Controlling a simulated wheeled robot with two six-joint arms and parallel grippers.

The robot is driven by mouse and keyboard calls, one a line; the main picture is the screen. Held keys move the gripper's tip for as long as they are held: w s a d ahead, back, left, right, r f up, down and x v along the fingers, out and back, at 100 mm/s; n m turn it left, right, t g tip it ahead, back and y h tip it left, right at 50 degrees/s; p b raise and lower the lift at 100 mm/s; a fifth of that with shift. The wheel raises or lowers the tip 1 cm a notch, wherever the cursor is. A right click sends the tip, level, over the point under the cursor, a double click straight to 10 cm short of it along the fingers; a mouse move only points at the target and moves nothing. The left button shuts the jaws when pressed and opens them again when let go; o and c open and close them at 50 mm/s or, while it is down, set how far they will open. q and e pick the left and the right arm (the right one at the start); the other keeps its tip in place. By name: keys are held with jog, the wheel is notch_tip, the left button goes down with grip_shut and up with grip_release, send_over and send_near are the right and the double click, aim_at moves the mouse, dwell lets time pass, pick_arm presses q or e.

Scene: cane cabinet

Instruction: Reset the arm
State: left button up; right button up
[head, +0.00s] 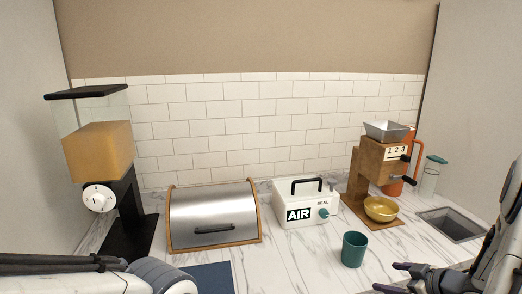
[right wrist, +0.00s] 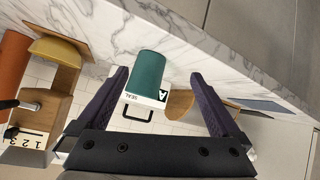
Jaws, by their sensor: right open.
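My right gripper (head: 390,278) is at the lower right of the head view, open and empty, its dark purple fingers pointing left. A teal cup (head: 354,250) stands upright on the marble counter just beyond the fingertips, apart from them. In the right wrist view, both fingers of the right gripper (right wrist: 158,76) are spread, and the cup (right wrist: 150,70) shows between and beyond them. My left arm comes in along the bottom left of the head view; its gripper is out of view.
A dispenser (head: 97,150) stands at left, beside a bread box (head: 213,215). A white AIR SEAL box (head: 305,207) is in the middle. A wooden grinder (head: 368,165) with a yellow bowl (head: 381,209) stands right, near a sink (head: 452,224). A blue mat (head: 210,278) lies in front.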

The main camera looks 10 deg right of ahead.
jog(key=w+a+r+g+h, duration=0.1)
jog(key=w+a+r+h, duration=0.1)
jog(key=w+a+r, duration=0.35)
jog(key=s+a+r+g+h, duration=0.1)
jog(key=a+g+h, duration=0.1)
jog(key=a, duration=1.2)
jog(key=s+a+g, duration=0.2)
jog(key=s+a, duration=0.4)
jog(key=s, duration=0.2)
jog(key=s+a+r+g+y, duration=0.1)
jog(key=s+a+g, duration=0.1)
jog(key=s+a, duration=0.3)
jog(key=s+a+r+n+g+y, duration=0.1)
jog(key=s+a+g, duration=0.2)
jog(key=s, duration=1)
jog(key=a, duration=0.3)
jog(key=shift+s+a, duration=0.2)
jog(key=shift+a, duration=0.1)
jog(key=shift+w, duration=0.1)
